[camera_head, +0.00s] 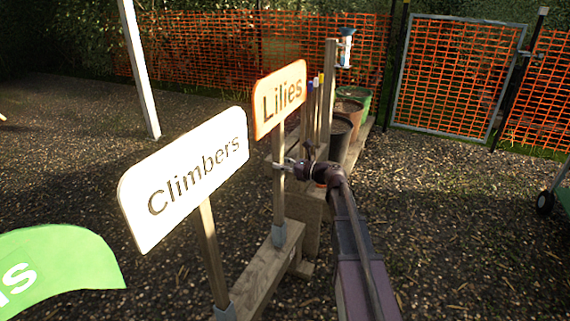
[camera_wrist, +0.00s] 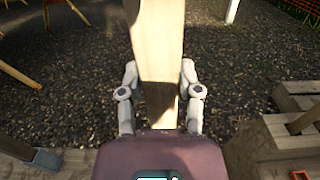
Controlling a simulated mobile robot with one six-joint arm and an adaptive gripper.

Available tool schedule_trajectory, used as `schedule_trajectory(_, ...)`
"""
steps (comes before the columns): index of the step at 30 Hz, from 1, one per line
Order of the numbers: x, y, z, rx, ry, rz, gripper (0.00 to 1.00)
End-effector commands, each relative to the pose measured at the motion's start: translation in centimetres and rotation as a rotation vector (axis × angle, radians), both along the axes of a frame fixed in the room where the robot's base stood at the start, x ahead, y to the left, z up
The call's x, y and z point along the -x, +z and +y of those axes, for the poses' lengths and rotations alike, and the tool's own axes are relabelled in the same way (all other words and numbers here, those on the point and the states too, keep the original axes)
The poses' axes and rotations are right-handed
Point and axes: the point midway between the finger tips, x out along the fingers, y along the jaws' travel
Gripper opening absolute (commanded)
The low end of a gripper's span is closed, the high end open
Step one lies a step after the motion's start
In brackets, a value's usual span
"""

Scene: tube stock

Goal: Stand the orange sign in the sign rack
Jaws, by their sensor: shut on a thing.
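The orange-edged sign (camera_head: 279,97) reads "Lilies" and stands upright on a wooden post. My gripper (camera_head: 281,164) is shut on this post below the board. In the wrist view the post (camera_wrist: 160,60) runs between the two fingers of my gripper (camera_wrist: 160,92). The sign rack (camera_head: 262,270) is a low wooden beam with grey sockets. In the head view the post's lower end meets a grey socket (camera_head: 279,236); I cannot tell how deep it sits. In the wrist view my gripper body hides the foot. Another grey socket (camera_wrist: 42,160) shows at left.
A white "Climbers" sign (camera_head: 185,178) stands in the rack in front. A green sign (camera_head: 60,268) is at lower left. Pots (camera_head: 340,135) and upright stakes stand behind my gripper. Orange mesh fence (camera_head: 220,50) and a gate (camera_head: 450,75) close the back.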

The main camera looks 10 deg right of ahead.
Motion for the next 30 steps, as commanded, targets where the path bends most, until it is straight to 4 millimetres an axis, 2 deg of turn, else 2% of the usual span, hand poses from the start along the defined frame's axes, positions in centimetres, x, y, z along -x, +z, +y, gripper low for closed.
schedule_trajectory(15, 0.0, -1.4, 0.0, -0.002, 0.000, 0.000, 0.00)
schedule_trajectory(30, 0.0, -1.5, 0.0, -0.002, 0.000, 0.000, 0.00)
